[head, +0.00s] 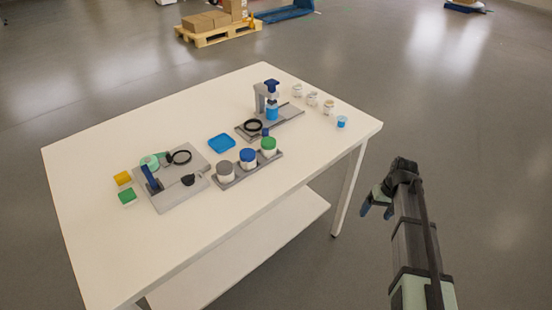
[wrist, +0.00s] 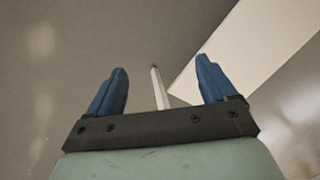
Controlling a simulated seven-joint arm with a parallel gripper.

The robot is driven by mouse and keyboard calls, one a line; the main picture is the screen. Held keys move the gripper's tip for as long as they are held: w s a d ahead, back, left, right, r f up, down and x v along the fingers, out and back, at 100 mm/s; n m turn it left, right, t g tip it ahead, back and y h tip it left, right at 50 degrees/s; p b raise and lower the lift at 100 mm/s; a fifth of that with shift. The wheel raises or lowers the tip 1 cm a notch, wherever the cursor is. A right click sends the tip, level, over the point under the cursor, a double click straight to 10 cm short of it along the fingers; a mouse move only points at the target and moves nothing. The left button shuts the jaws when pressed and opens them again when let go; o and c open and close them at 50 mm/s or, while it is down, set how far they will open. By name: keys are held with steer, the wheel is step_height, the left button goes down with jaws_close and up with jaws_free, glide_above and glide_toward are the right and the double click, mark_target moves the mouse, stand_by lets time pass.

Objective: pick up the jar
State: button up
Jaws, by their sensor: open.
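Several small jars stand in a row near the table's right edge in the head view: clear ones with whitish tops (head: 297,90), (head: 312,99), (head: 328,107), and a blue one (head: 342,121) nearest the corner. Three larger white jars with a grey lid (head: 225,171), a blue lid (head: 248,158) and a green lid (head: 268,146) stand on a grey tray (head: 232,182). My gripper (head: 376,211) is open and empty, off the table's right side, away from all jars. Its blue fingers (wrist: 161,66) are apart in the wrist view, where no jar shows.
The white table (head: 110,150) holds a grey press-like stand (head: 259,98) with a blue part, a blue square dish (head: 221,143), a grey fixture plate (head: 183,200), and yellow (head: 122,178) and green (head: 127,196) blocks. A pallet (head: 222,35) with boxes lies far behind. Floor around my arm is clear.

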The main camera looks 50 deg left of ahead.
steer(key=a+r+n, duration=0.2)
steer(key=a+r, duration=1.1)
steer(key=n+t, duration=0.2)
glide_toward(247, 153)
steer(key=shift+h, duration=0.4)
steer(key=f, duration=1.1)
steer(key=shift+w+a+f, duration=0.1)
steer(key=shift+a+f, duration=0.15)
steer(key=shift+a, duration=0.05)
steer(key=shift+c, duration=0.2)
steer(key=c, duration=1.1)
steer(key=shift+c, duration=0.2)
